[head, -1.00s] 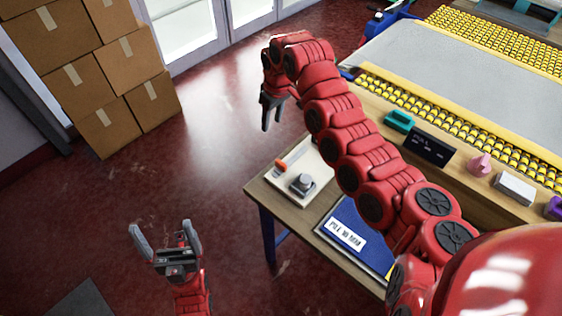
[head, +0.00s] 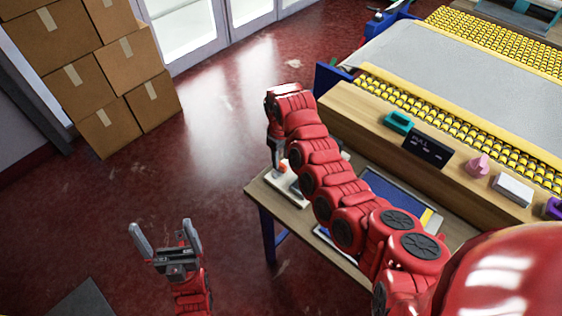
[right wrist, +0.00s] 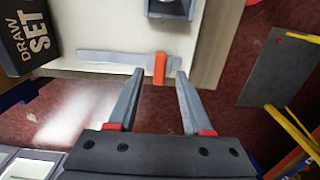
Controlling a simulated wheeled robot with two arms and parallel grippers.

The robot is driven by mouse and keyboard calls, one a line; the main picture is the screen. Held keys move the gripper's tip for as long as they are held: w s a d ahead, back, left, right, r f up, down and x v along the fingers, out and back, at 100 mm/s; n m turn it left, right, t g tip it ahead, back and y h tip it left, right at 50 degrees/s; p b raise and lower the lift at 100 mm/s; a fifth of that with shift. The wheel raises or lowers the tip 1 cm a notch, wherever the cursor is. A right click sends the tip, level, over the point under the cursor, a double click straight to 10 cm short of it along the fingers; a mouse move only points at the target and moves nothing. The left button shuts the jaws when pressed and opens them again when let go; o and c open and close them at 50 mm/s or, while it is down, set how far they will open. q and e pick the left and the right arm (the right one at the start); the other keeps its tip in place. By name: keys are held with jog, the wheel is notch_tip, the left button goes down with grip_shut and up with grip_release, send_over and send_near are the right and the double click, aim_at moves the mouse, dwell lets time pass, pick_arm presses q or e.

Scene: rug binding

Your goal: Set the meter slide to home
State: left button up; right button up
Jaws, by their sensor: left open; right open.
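The meter slide's orange tab (right wrist: 159,68) sits towards the right end of a grey strip (right wrist: 112,58) on a white plate in the right wrist view. In the head view the orange tab (head: 284,168) shows beside my right gripper (head: 277,172), which partly hides the plate. My right gripper (right wrist: 160,76) is open, its fingertips on either side of the tab with gaps; contact is not visible. I cannot make out a home mark. My left gripper (head: 165,229) is open and empty over the floor, away from the table.
A dark block reading "DRAW SET" (right wrist: 27,40) stands left of the plate, and a grey knob base (right wrist: 170,8) lies beyond the strip. A wooden ledge (head: 365,118) carries a black display (head: 427,149) and coloured controls. Cardboard boxes (head: 85,82) are stacked far left.

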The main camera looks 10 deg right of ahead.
aim_at(281, 164)
jog(key=shift+f, duration=1.75)
jog(key=shift+c, duration=0.3)
grip_shut()
